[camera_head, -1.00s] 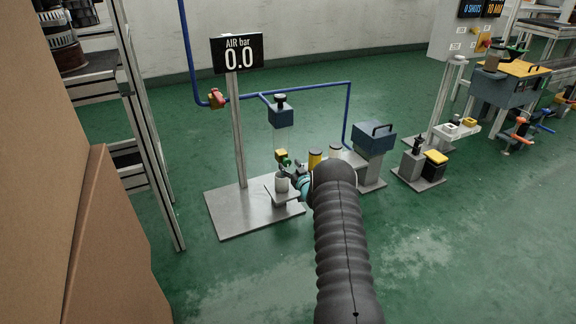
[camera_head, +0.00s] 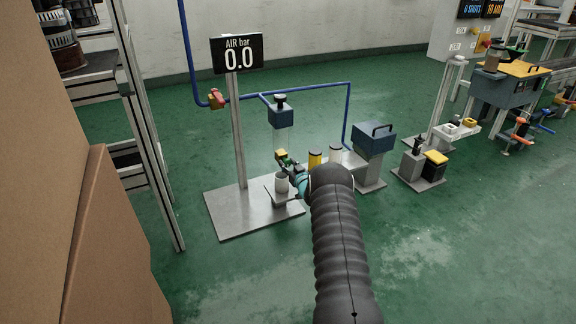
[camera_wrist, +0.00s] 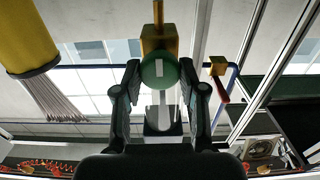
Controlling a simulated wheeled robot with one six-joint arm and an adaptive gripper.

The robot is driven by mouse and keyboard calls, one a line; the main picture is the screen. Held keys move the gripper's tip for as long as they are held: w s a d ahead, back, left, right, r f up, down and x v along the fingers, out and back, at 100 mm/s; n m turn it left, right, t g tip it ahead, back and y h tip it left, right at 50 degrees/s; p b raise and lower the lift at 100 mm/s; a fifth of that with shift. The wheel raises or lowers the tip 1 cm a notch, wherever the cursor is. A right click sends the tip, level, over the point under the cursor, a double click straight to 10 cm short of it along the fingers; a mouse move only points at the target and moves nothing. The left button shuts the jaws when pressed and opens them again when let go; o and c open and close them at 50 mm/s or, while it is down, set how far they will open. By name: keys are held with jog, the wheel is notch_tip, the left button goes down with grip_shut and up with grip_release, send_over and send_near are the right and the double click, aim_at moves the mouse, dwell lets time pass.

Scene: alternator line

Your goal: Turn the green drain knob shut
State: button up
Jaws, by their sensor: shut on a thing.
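The green drain knob (camera_wrist: 160,71) is round with a pale mark on its face, and it sits between my gripper's fingers in the wrist view. A yellow valve body (camera_wrist: 158,38) is right behind it. My gripper (camera_wrist: 160,92) is shut on the knob, one finger on each side. In the head view the yellow valve body (camera_head: 282,155) is small, and my gripper (camera_head: 290,166) is at it, partly hidden by my arm. A display (camera_head: 237,54) on a post reads AIR bar 0.0.
A white cup (camera_head: 281,182) stands just below the valve on a small shelf. A yellow cylinder (camera_head: 315,160) is close on the right. A blue pipe (camera_head: 310,90) runs behind, with a red valve handle (camera_head: 216,96). Cardboard boxes (camera_head: 110,240) fill the left.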

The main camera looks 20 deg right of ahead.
jog(key=shift+f+n+b, duration=0.1)
jog(key=shift+n+b, duration=0.2)
jog(key=shift+b, duration=0.15)
jog(key=shift+f+n+b, duration=0.15)
jog(key=shift+n+b, duration=0.35)
jog(key=shift+b, duration=0.35)
jog(key=shift+n+b, duration=0.8)
jog(key=shift+b, duration=0.1)
jog(key=n, duration=0.1)
jog(key=n+b, duration=0.1)
jog(key=n, duration=0.1)
jog(key=shift+a+r+n, duration=0.1)
jog(key=shift+r+n, duration=0.1)
jog(key=shift+n, duration=0.1)
jog(key=n, duration=0.5)
jog(key=shift+a, duration=0.1)
jog(key=n, duration=0.6)
jog(key=shift+f, duration=0.1)
jog(key=o, duration=1.1)
jog(key=shift+a, duration=0.1)
